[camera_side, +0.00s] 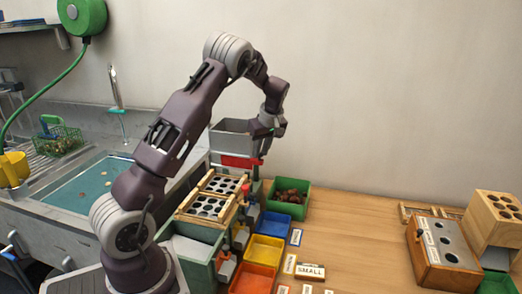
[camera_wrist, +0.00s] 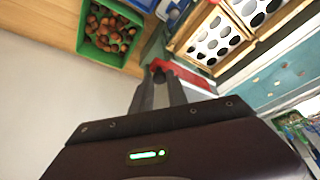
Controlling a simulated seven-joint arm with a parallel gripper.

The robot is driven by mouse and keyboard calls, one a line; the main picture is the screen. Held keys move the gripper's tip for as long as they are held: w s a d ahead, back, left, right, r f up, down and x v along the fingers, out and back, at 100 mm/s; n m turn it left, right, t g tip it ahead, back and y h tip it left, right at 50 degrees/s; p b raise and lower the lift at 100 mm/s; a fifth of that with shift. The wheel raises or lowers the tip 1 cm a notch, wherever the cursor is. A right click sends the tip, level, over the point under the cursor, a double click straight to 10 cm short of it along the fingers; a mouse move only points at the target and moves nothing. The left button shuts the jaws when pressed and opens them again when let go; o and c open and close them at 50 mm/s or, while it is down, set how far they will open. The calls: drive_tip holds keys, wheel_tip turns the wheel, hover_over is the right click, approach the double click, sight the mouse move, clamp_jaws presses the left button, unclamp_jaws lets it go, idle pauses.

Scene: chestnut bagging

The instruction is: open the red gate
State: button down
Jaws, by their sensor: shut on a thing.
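The red gate (camera_side: 238,161) is a flat red plate under the grey hopper (camera_side: 232,140), above the sorting trays with round holes (camera_side: 212,198). My gripper (camera_side: 262,158) is at the gate's right end. In the wrist view the red gate (camera_wrist: 190,77) runs off to the right from my fingertips (camera_wrist: 161,72). The fingers are close together and shut on the gate's end. The exact grip spot is small and partly hidden by the fingers.
A green bin of chestnuts (camera_side: 289,198) stands right of the trays, also in the wrist view (camera_wrist: 108,32). Blue (camera_side: 273,223), yellow (camera_side: 262,249) and orange (camera_side: 253,278) bins line the front. The table middle is mostly clear.

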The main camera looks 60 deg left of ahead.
drive_tip(key=w+d, duration=0.3)
drive_tip(key=shift+w+d, duration=0.25)
drive_tip(key=c, duration=1.3)
unclamp_jaws()
drive_tip(key=v, duration=0.7)
